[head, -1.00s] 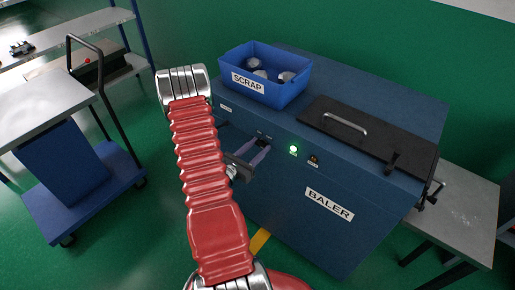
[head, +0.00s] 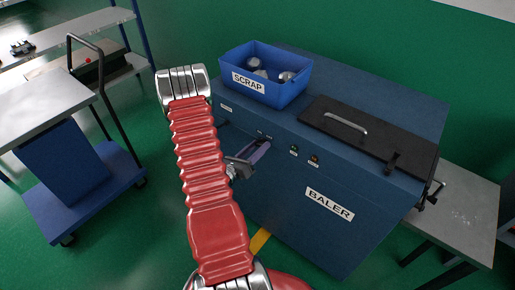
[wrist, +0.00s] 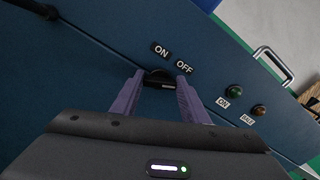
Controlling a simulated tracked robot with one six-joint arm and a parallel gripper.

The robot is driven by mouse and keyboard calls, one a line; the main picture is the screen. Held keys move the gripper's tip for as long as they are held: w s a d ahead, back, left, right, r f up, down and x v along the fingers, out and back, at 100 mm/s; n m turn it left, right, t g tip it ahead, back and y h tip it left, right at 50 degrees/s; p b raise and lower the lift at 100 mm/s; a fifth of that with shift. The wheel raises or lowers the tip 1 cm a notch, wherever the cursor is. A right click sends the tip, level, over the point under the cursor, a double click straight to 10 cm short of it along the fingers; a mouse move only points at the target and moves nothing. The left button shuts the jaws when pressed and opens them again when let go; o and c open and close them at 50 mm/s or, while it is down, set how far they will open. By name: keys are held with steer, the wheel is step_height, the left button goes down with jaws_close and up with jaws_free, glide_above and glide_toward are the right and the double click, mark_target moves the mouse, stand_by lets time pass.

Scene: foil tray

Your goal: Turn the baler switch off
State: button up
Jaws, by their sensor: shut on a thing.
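The blue baler (head: 330,222) stands in the head view with its switch and lamps on the front panel. My gripper (wrist: 161,92) has its two purple fingers closed around the black switch knob (wrist: 158,77) in the wrist view. The knob carries a short white mark toward its right side. The ON label (wrist: 160,49) and OFF label (wrist: 184,66) sit just above the knob. The green lamp (wrist: 234,91) looks unlit. The brownish idle lamp (wrist: 259,110) beside it looks dim. In the head view my gripper (head: 266,149) is at the panel and hides the knob.
A blue SCRAP bin (head: 290,96) holding metal pieces stands on the baler top. A black lid (head: 405,140) with a metal handle lies beside it. A blue trolley (head: 110,190) stands left and a grey table (head: 465,200) stands right.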

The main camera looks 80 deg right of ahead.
steer(key=n, duration=0.7)
steer(key=shift+w+d+f, duration=0.1)
steer(key=shift+w+d, duration=0.1)
steer(key=shift+w, duration=0.1)
steer(key=o, duration=1.1)
steer(key=shift+c, duration=0.2)
steer(key=shift+s, duration=0.1)
steer(key=shift+a, duration=0.15)
steer(key=v, duration=1.3)
steer(key=shift+w+a, duration=0.2)
steer(key=shift+a, duration=0.1)
steer(key=shift+f, duration=0.15)
